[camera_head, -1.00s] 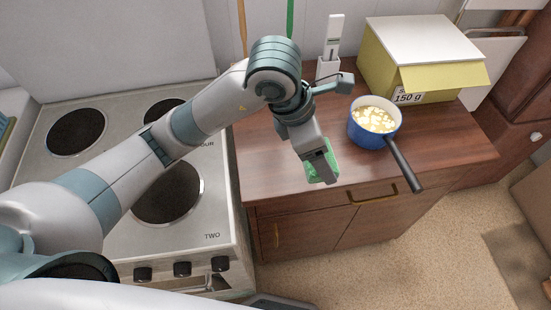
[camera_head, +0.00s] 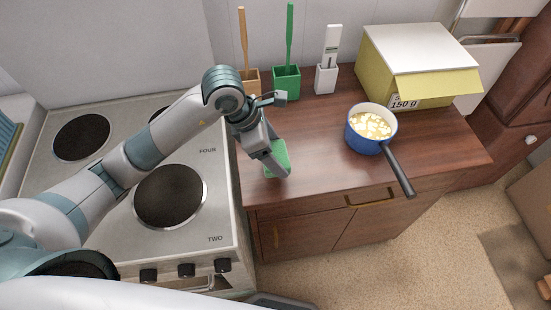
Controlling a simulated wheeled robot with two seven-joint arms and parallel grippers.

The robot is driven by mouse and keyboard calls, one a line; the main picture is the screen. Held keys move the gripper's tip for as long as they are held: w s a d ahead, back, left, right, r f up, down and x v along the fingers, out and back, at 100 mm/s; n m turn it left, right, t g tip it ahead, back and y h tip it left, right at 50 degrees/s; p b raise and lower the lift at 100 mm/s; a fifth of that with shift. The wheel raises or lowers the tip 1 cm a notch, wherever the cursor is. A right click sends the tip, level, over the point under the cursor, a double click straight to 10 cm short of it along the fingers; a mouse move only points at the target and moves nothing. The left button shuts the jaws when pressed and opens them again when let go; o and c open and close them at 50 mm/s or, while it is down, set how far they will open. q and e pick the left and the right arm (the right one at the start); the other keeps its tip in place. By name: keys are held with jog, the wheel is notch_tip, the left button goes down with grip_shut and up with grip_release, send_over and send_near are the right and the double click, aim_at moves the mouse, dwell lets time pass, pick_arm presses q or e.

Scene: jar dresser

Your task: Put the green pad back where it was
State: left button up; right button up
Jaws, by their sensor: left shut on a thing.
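The green pad (camera_head: 282,157) is a small flat piece at the left front of the brown dresser top (camera_head: 325,150). My left gripper (camera_head: 274,160) is shut on it, and the fingers hide part of the pad. I cannot tell whether the pad touches the wood or is held just above it. My right gripper is not in view.
A blue pan (camera_head: 364,142) with pale pieces stands on the right, handle over the front edge. A yellow box (camera_head: 410,62) is behind it. Green (camera_head: 286,84), white (camera_head: 326,78) and wooden (camera_head: 250,84) holders line the back. The stove (camera_head: 218,190) adjoins left.

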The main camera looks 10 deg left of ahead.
pick_arm(q)
jog(key=shift+f, duration=0.1)
notch_tip(320, 180, down, 3)
jog(key=shift+f+p, duration=0.15)
jog(key=shift+p, duration=0.65)
jog(key=shift+f, duration=0.25)
jog(key=shift+f, duration=0.1)
jog(key=o, duration=1.4)
